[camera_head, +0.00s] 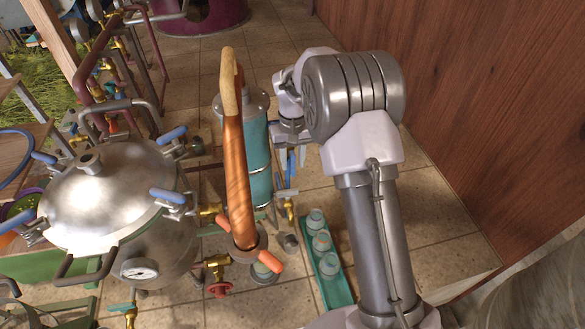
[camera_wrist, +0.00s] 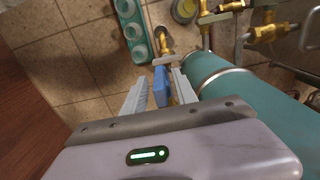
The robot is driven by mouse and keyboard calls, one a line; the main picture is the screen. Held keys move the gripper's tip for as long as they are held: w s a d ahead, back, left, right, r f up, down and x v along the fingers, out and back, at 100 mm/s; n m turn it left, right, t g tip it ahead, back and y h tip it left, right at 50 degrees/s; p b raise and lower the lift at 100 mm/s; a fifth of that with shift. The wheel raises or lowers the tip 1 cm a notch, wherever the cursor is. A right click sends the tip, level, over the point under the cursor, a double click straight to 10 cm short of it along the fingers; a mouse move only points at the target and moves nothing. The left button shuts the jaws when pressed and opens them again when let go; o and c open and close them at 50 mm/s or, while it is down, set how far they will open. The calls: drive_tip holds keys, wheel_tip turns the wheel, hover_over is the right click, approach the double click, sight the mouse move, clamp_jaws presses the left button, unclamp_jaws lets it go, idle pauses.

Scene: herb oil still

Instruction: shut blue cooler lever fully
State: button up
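The blue lever (camera_wrist: 161,86) sits on a brass valve (camera_wrist: 165,48) beside the teal cooler cylinder (camera_wrist: 235,84). In the head view the lever (camera_head: 291,164) shows as a small blue strip right of the cooler (camera_head: 257,165), partly hidden by my gripper. My gripper (camera_wrist: 158,92) is open, its two pale fingers on either side of the lever. The right finger is very near the lever; I cannot tell whether it touches. A gap shows between the lever and the left finger. My gripper also shows in the head view (camera_head: 291,158).
A teal tray (camera_head: 335,286) with several jars stands on the tiled floor near the valve. The steel still (camera_head: 110,200) with blue-handled clamps and a copper pipe (camera_head: 236,170) stand left of the cooler. A wooden wall (camera_head: 480,90) bounds the right.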

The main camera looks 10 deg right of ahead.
wheel_tip(320, 180, down, 2)
drive_tip(key=shift+f, duration=0.1)
clamp_jaws()
